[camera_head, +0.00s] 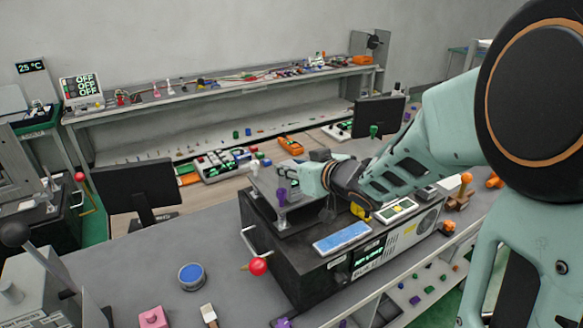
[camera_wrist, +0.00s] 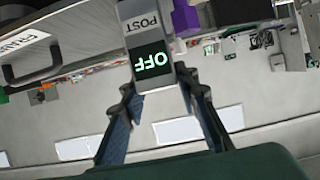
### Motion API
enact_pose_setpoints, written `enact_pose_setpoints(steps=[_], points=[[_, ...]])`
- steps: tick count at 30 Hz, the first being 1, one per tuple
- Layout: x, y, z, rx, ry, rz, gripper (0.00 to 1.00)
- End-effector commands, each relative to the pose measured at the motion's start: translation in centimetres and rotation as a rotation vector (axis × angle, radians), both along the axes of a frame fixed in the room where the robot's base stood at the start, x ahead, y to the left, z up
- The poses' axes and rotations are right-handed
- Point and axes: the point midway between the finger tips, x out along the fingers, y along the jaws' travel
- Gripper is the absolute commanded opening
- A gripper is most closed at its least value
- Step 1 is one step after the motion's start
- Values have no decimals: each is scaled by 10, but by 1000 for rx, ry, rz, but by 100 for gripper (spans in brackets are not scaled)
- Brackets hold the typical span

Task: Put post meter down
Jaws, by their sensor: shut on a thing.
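The post meter (camera_wrist: 150,55) is a grey block with a "POST" label and a dark display reading "OFF" in green. It shows upside down in the wrist view, between the two fingers of my gripper (camera_wrist: 160,88), which is shut on it. In the head view my gripper (camera_head: 287,176) is over the dark boxy machine (camera_head: 285,258), near its back left corner. The meter is small there, and its underside and any contact with the surface below cannot be made out.
A purple-topped post (camera_head: 281,196) stands close to my gripper. A blue panel (camera_head: 342,237) lies on the machine's top. A red-knobbed lever (camera_head: 258,266) sticks out in front. A monitor (camera_head: 137,187) stands left, and a blue round tin (camera_head: 191,276) is on the grey bench.

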Motion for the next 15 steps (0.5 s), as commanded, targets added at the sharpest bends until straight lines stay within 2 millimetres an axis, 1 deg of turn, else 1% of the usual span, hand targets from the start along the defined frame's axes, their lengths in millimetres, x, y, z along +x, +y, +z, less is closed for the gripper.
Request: enact_pose_setpoints(steps=[3,7,8,12,15], points=[[0,0,2,1,-3,0,0],[0,0,-3,1,-2,0,0],[0,0,-4,1,1,0,30],[0,0,-3,1,1,0,45],[0,0,-3,1,1,0,46]])
